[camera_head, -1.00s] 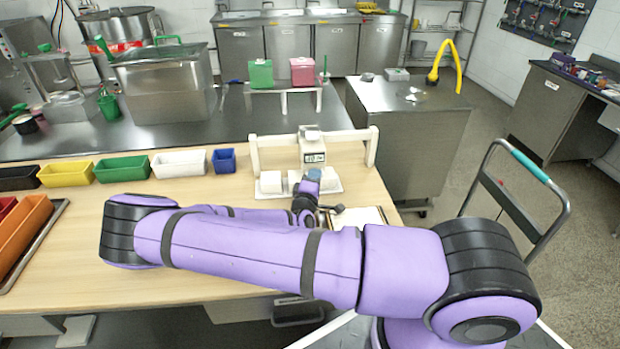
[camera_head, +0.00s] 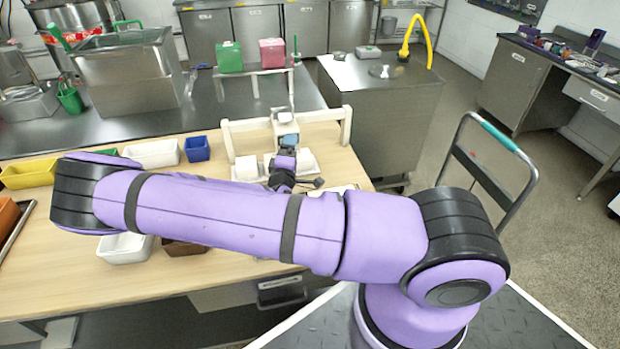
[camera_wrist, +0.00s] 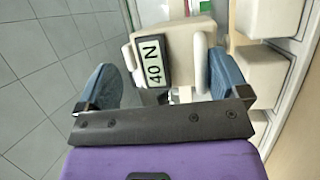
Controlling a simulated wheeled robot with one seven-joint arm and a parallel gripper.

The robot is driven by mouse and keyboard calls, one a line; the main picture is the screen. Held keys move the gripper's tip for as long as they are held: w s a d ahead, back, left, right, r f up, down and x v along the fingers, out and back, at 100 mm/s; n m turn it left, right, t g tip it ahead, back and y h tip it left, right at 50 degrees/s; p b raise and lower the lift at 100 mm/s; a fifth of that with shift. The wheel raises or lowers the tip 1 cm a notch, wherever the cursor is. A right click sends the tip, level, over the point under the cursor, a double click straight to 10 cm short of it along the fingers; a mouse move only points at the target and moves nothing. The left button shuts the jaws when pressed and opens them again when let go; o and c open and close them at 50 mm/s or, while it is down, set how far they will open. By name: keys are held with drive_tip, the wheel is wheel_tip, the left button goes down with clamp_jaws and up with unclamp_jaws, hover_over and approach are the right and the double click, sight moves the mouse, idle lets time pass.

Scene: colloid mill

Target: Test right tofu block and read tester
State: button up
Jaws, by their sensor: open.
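The tester (camera_head: 284,122) is a pale box under the white frame behind the tofu tray (camera_head: 318,172). In the wrist view the tester (camera_wrist: 152,62) shows a display reading "40 N". My gripper (camera_wrist: 165,85) is open, with one blue finger on each side of the tester. It also shows in the head view (camera_head: 287,142), overlapping the tester's front. White tofu blocks stand in a row; the left one (camera_head: 246,168) is clear. The right block (camera_head: 305,160) is partly hidden by my gripper. Blocks (camera_wrist: 268,17) line the wrist view's right side. Finger contact with the tester cannot be told.
A blue bin (camera_head: 197,149) and a white bin (camera_head: 151,153) stand left of the frame. The white frame (camera_head: 345,125) rises around the tester. A steel cabinet (camera_head: 385,120) stands behind right. A cart handle (camera_head: 485,165) is at right.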

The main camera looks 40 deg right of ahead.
drive_tip(key=shift+o, duration=0.4)
drive_tip(key=s, duration=0.4)
drive_tip(key=shift+a+r, duration=0.25)
drive_tip(key=shift+r, duration=0.05)
drive_tip(key=shift+s+a+r, duration=0.15)
drive_tip(key=shift+s, duration=0.5)
drive_tip(key=shift+s+a+r, duration=0.1)
drive_tip(key=shift+s+a, duration=0.05)
drive_tip(key=shift+s, duration=0.45)
drive_tip(key=c, duration=0.8)
drive_tip(key=s+a, duration=0.2)
drive_tip(key=s, duration=0.6)
drive_tip(key=shift+r, duration=0.2)
drive_tip(key=shift+s, duration=0.1)
